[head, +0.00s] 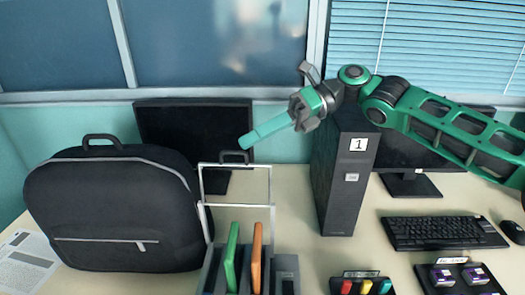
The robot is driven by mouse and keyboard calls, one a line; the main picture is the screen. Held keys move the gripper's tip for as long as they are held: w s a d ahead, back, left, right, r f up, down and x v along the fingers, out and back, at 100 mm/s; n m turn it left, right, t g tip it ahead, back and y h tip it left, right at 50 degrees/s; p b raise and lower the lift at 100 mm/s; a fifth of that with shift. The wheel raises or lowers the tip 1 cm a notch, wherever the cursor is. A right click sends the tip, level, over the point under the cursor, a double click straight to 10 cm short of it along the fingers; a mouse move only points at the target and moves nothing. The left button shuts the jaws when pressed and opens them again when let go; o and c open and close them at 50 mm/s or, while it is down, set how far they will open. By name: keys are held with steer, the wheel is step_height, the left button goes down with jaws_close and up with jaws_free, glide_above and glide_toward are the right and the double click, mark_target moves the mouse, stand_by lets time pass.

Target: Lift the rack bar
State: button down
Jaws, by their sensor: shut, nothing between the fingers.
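The rack (209,277) stands at the bottom centre of the head view and holds upright panels. Its pale metal bar frame (236,205) rises above it, with a crossbar about midway and a small black handle (236,155) at the top. My gripper (245,142) reaches in from the right with its green fingers shut and nothing between them. The fingertips appear just above and to the right of the black handle. I cannot tell from this one view whether they touch it. The rack's base is cut off by the lower edge.
A black bag (110,210) stands close to the rack's left. A dark tower labelled 1 (343,180) stands under my arm, right of the rack. Monitors stand behind. A keyboard (444,232) and small trays (365,285) occupy the right. Bare table (300,230) shows between rack and tower.

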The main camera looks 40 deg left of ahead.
steer(key=s+a+r, duration=0.1)
steer(key=s+r, duration=0.5)
steer(key=s, duration=0.5)
steer(key=shift+a, duration=0.15)
